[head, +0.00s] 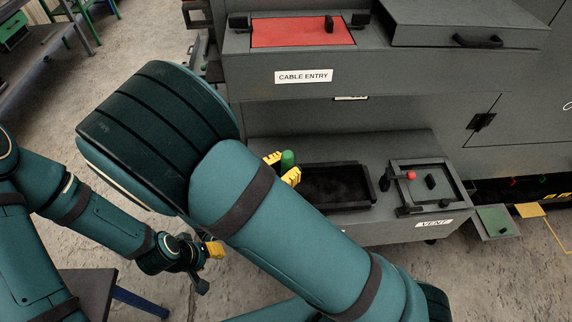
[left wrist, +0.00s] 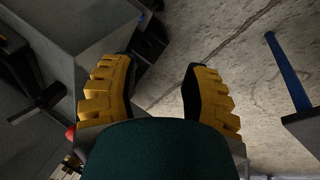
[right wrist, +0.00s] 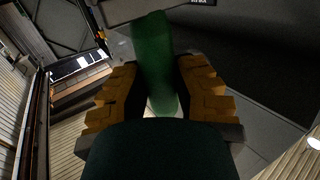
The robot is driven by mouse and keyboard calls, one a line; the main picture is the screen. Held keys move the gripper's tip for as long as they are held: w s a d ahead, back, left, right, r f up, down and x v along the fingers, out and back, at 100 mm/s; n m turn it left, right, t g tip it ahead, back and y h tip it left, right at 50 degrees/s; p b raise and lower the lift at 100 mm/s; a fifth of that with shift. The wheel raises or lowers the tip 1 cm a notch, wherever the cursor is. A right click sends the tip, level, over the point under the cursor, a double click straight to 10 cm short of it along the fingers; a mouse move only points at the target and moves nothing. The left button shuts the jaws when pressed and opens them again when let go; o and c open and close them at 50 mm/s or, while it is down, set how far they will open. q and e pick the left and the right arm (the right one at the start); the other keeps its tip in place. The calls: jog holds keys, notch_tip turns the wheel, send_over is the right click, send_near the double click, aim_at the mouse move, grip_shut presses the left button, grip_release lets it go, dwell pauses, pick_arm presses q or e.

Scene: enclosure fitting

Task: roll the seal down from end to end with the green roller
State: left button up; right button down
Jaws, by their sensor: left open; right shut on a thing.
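The green roller (head: 288,160) stands out between the yellow fingers of my right gripper (head: 281,169), which is shut on it. In the right wrist view the green roller (right wrist: 153,60) rises upright between the fingers. My right gripper is beside the left end of a black-framed recess (head: 335,187) on the lower shelf; whether the roller touches anything there is hidden by my right arm. I cannot make out the seal clearly. My left gripper (head: 207,254) is open and empty, low on the left, away from the shelf; its spread fingers show in the left wrist view (left wrist: 160,90).
A vent panel (head: 428,184) with a red knob (head: 411,175) lies right of the recess. Above is a red cable entry panel (head: 302,32) with black clamps. A grey box lid (head: 455,20) stands upper right. A dark stand (head: 85,290) is lower left, with open floor around it.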

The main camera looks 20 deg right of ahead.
jog(key=shift+a, duration=0.25)
jog(key=shift+f+b, duration=1.65)
jog(key=shift+f, duration=1.25)
jog(key=shift+f+b, duration=0.6)
jog(key=shift+f, duration=0.35)
